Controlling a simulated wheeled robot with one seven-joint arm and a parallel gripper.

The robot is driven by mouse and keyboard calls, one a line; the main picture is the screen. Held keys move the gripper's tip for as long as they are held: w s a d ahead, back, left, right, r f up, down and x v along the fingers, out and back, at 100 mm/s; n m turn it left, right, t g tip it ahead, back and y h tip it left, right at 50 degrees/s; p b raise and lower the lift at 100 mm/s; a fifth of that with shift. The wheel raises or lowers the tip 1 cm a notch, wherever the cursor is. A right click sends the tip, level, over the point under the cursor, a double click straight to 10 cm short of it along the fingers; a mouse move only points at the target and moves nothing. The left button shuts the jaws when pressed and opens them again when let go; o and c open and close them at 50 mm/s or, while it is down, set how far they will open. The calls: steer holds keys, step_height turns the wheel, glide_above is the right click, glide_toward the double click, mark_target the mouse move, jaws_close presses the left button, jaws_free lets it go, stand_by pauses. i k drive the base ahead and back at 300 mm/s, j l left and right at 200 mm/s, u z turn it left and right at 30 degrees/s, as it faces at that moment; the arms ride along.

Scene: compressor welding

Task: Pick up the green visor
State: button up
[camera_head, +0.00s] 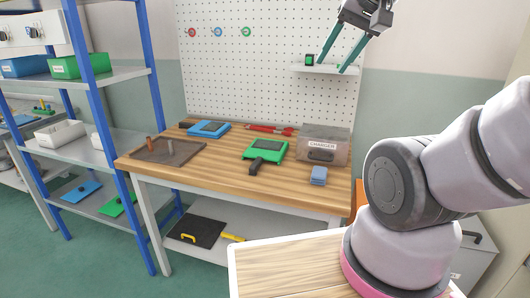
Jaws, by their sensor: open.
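The green visor (265,151) lies flat on the wooden workbench, right of its middle. My gripper (333,67) is at the top right, high above the bench and in front of the pegboard. Its two teal fingers are spread apart, with nothing seen held between them. The gripper is well apart from the visor. No part of the visor looks covered.
On the workbench (292,190) are a blue visor (208,129), red pliers (270,129), a charger box (325,143), blue blocks (318,176) and a brown tray (168,151). A small pegboard shelf (300,68) is near my gripper. The bench's front middle is clear.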

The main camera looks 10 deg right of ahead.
mark_target(260, 150)
steer(key=z, duration=0.45)
steer(key=j+z, duration=0.15)
steer(key=z, duration=0.25)
steer(key=j+z, duration=0.1)
steer(key=z, duration=0.35)
steer(key=j+z, duration=0.25)
steer(key=j, duration=0.15)
steer(key=k+j+z, duration=0.25)
steer(key=j, duration=0.2)
steer(key=j+z, duration=0.25)
steer(key=j, duration=0.15)
steer(key=k+j+z, duration=0.35)
steer(key=j+z, duration=0.15)
steer(key=j, duration=0.2)
steer(key=k+j, duration=0.3)
steer(key=j, duration=0.2)
steer(key=k+j+z, duration=0.1)
steer(key=k+j, duration=0.25)
steer(key=j, duration=0.15)
steer(key=k+j, duration=0.35)
steer(key=j, duration=0.1)
